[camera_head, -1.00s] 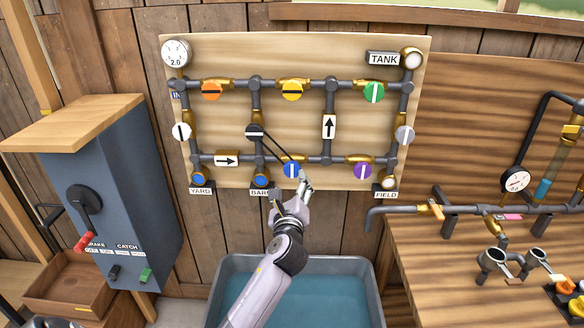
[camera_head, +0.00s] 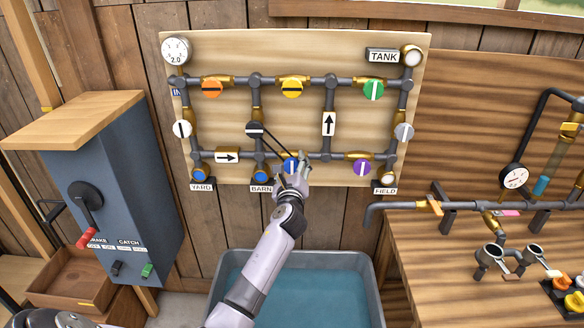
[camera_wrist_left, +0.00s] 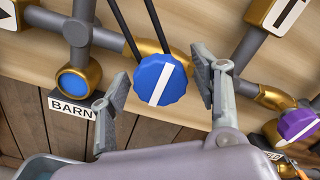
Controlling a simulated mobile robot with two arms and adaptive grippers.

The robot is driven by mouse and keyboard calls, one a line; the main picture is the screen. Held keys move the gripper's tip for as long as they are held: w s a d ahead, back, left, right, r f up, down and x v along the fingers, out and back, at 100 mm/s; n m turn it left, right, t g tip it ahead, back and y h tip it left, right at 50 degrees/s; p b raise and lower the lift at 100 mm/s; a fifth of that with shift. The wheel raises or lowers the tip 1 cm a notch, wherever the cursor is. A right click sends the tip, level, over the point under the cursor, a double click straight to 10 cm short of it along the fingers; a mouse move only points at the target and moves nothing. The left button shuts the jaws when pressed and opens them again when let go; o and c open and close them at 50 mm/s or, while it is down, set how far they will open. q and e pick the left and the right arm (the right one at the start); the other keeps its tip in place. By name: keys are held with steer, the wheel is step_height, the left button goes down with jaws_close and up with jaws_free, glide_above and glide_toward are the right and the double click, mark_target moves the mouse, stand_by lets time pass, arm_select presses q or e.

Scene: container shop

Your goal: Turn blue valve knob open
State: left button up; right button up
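The blue valve knob (camera_head: 289,165) sits on the lower pipe of the wall panel, between the BARN outlet and the purple knob. In the left wrist view the knob (camera_wrist_left: 172,72) is a faceted blue disc with a white bar, steep and slightly slanted in that view. My left gripper (camera_head: 294,167) is right in front of it and partly covers it in the head view. In the left wrist view the fingers of my left gripper (camera_wrist_left: 158,98) are spread, one on each side of the knob, with visible gaps. My right gripper is not in view.
A black forked bar (camera_head: 272,139) runs from the black knob (camera_head: 255,130) down toward the blue knob. The purple knob (camera_head: 362,167) is to the right. A tub of water (camera_head: 375,283) stands below; a wooden bench (camera_head: 425,270) is at right, a grey lever box (camera_head: 130,190) at left.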

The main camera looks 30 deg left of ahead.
arm_select(q)
steer(key=c, duration=1)
steer(key=n+b, duration=0.2)
steer(key=n, duration=0.2)
steer(key=shift+f+n, duration=0.1)
steer(key=shift+n, duration=0.2)
steer(key=n+b, duration=0.2)
steer(key=n, duration=0.2)
steer(key=shift+n, duration=0.3)
steer(key=n+b, duration=0.1)
steer(key=n, duration=0.3)
steer(key=shift+f+n+b, duration=0.1)
steer(key=shift+n+b, duration=0.2)
steer(key=shift+b, duration=0.05)
steer(key=shift+n+b, duration=0.7)
steer(key=shift+n, duration=1.4)
